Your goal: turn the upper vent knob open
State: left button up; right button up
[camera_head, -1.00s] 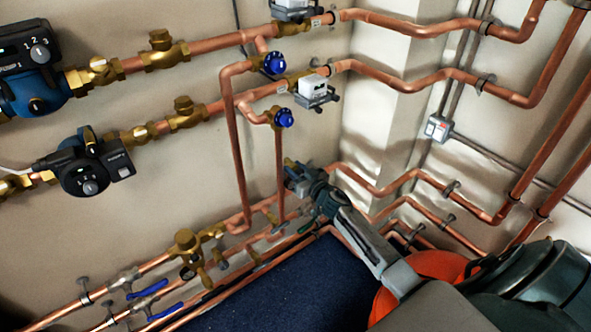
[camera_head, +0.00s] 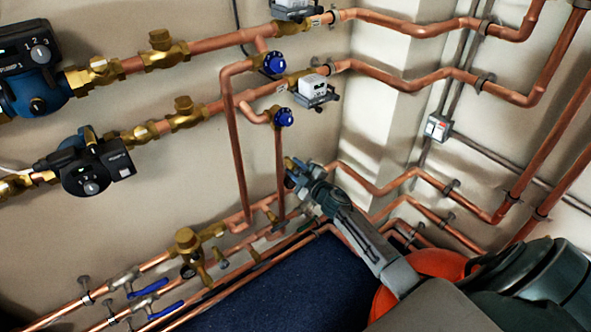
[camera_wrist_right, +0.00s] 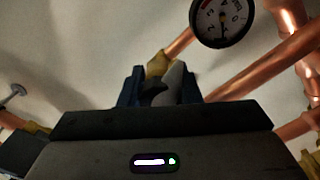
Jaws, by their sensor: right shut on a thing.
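My right gripper (camera_head: 296,172) reaches the lower pipework near the room's corner. It is shut on a small brass fitting, taken as the upper vent knob. In the right wrist view the two dark blue fingers of my right gripper (camera_wrist_right: 158,88) close around the near end of this brass vent knob (camera_wrist_right: 157,63). The fingers hide most of the knob, so its turn position cannot be read. My left gripper is not in view.
A round pressure gauge (camera_wrist_right: 222,22) sits close by at upper right of the wrist view, beside copper pipes (camera_wrist_right: 265,68). Two blue knobs (camera_head: 274,63) (camera_head: 284,117) are above the gripper. Blue lever valves (camera_head: 148,289) are at lower left.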

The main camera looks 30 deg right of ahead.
jog(key=n, duration=0.3)
jog(key=shift+f, duration=0.1)
jog(key=n+b, duration=0.1)
jog(key=n, duration=0.1)
jog(key=shift+n, duration=1.2)
jog(key=shift+n+b, duration=0.4)
jog(key=shift+n, duration=0.8)
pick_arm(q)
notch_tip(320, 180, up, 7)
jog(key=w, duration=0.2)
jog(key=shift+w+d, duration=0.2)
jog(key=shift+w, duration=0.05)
pick_arm(e)
jog(key=shift+n, duration=1.1)
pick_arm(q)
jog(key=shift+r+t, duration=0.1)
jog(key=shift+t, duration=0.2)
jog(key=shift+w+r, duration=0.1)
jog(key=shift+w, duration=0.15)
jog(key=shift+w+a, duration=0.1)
pick_arm(e)
jog(key=o, duration=1)
jog(key=shift+c, duration=0.2)
